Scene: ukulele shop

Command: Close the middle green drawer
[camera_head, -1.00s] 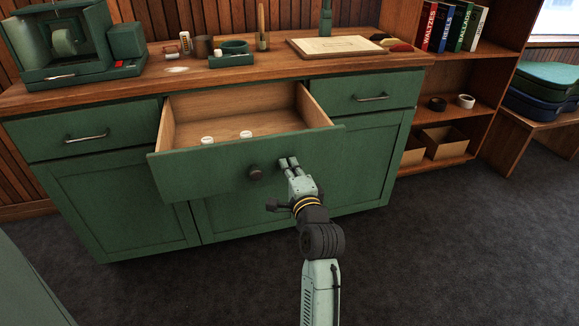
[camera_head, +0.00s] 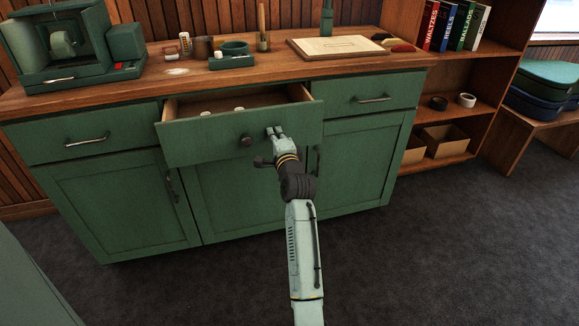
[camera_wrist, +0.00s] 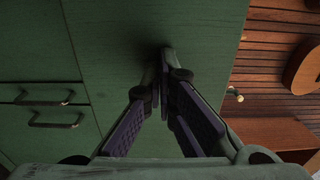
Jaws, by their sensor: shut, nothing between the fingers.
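The middle green drawer (camera_head: 210,141) is partly open in the head view, its front standing out from the cabinet. A strip of its wooden inside shows, with two small white things (camera_head: 239,109) in it. It has a dark round knob (camera_head: 246,140). My gripper (camera_head: 275,131) is shut and empty, with its fingertips at the drawer front just right of the knob. They appear to touch the front. In the wrist view, the shut fingers (camera_wrist: 165,60) point at a green panel.
Closed green drawers flank it at left (camera_head: 85,140) and right (camera_head: 370,98). The wooden counter (camera_head: 270,70) above holds a green machine (camera_head: 70,45), a small green tray (camera_head: 231,60) and a board (camera_head: 337,47). An open shelf (camera_head: 452,112) stands at right. The dark carpet (camera_head: 430,250) in front is clear.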

